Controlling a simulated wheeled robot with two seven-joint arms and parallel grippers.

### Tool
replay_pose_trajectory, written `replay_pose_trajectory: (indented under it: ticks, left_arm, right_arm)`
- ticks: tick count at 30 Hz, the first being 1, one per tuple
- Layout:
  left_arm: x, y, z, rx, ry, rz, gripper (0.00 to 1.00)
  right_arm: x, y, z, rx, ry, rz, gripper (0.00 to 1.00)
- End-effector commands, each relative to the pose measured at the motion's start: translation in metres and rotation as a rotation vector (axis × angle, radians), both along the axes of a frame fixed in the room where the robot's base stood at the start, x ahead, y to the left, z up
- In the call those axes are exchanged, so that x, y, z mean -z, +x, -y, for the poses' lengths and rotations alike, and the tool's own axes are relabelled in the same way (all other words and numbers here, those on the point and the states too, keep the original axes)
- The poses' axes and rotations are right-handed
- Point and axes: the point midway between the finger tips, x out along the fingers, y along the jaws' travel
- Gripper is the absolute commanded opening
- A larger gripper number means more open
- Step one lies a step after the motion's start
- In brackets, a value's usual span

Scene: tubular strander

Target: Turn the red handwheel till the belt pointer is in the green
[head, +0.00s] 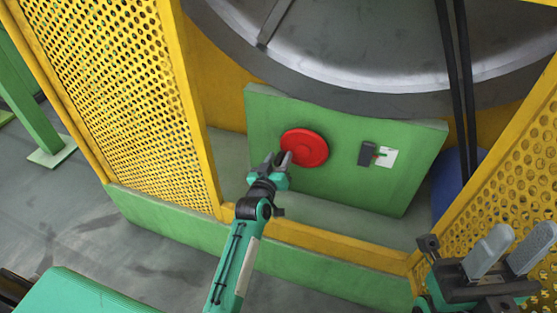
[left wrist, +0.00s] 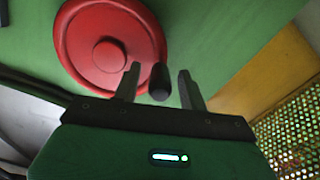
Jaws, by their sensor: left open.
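The red handwheel (head: 304,147) is mounted on the green panel, and it also shows in the left wrist view (left wrist: 85,45). A dark handle (left wrist: 160,82) at the wheel's rim appears between my left fingers in the left wrist view. My left gripper (head: 275,158) is open at the wheel's lower left edge, its fingers either side of the handle (left wrist: 158,85); contact is not clear. Right of the wheel is the belt gauge, a dark block (head: 366,153) beside a white plate (head: 389,157) with small red and green marks. The pointer's reading is too small to tell. My right gripper (head: 520,238) is open and empty.
The green panel (head: 330,185) sits inside a yellow frame with perforated guards (head: 105,70) at both sides. A large grey drum (head: 400,55) is above, with dark belts (head: 455,70) at right. A green sill (head: 310,272) runs below the opening.

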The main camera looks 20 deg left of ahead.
Motion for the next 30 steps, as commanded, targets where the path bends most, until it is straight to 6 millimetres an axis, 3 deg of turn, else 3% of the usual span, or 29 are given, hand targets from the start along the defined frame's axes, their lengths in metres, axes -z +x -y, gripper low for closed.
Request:
replay_pose_trajectory:
  ticks: [3,10,30]
  left_arm:
    - [-0.0001,-0.0001,0.0001,0.000,0.000,0.000,0.43]
    - [0.0000,-0.0002,0.0000,0.000,0.000,0.000,0.00]
    - [-0.0093,-0.0001,-0.0016,0.000,0.092,0.002,0.00]
  right_arm:
    - [-0.0007,-0.0002,0.0001,0.000,0.002,0.002,0.36]
    - [-0.0002,-0.0006,0.0004,0.001,0.005,0.000,0.36]
    - [-0.0038,-0.0007,0.0003,0.000,0.000,-0.042,0.36]
